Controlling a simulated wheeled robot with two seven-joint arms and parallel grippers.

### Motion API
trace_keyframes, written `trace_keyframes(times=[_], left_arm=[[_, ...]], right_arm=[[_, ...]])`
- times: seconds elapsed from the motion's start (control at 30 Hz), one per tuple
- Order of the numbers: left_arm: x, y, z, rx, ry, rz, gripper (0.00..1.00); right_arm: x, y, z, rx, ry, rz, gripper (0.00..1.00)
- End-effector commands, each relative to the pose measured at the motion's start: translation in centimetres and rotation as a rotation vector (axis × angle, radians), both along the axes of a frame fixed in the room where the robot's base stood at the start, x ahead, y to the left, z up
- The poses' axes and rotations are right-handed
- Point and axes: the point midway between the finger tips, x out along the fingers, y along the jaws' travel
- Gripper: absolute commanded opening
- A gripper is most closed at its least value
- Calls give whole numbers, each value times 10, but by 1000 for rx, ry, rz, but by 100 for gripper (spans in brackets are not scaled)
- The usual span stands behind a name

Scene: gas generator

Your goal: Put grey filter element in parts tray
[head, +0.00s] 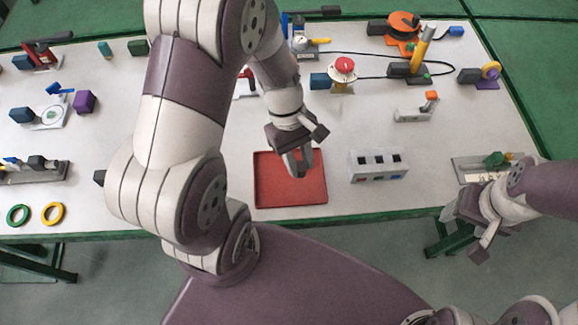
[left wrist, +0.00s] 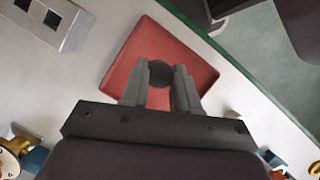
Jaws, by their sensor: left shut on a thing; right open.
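The red parts tray (head: 262,190) lies near the front edge of the table. It also shows in the left wrist view (left wrist: 196,66). My left gripper (head: 298,168) is above the tray's right part. In the left wrist view, its fingers (left wrist: 160,85) are shut on a dark grey round piece, the grey filter element (left wrist: 160,72), seen end-on over the tray. In the head view the fingers mostly hide the element. Its height above the tray floor is hard to tell. My right gripper (head: 466,231) is open and empty off the table's front right edge.
A grey block with several slots (head: 378,165) stands just right of the tray. A red-button unit (head: 343,72) and a cable are behind. Green and yellow rings (head: 52,213) lie at the front left. My left arm covers the table left of the tray.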

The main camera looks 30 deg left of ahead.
Motion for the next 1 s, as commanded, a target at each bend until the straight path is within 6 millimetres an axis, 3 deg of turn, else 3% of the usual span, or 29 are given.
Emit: trace_keyframes(times=[0.17, 0.43, 0.8, 0.83, 0.87, 0.9, 1.0], left_arm=[[5, 26, -16, 0, 1, 2, 1], [4, 28, -55, -1, 4, 0, 1], [5, 28, -62, 0, 0, 1, 1], [5, 28, -60, 0, 0, 1, 39], [5, 28, -60, 0, 0, 1, 49], [5, 28, -60, 0, 0, 1, 55], [5, 28, -60, 0, 0, 1, 55]], right_arm=[[0, 0, -1, 0, 0, 0, 64], [0, 0, -7, 0, 0, 0, 64], [0, 0, -9, 0, 0, 0, 64], [0, 0, -8, 0, 0, 0, 64], [0, 0, -8, 0, 0, 0, 64], [0, 0, -8, 0, 0, 0, 64], [0, 0, -8, 0, 0, 0, 64]])
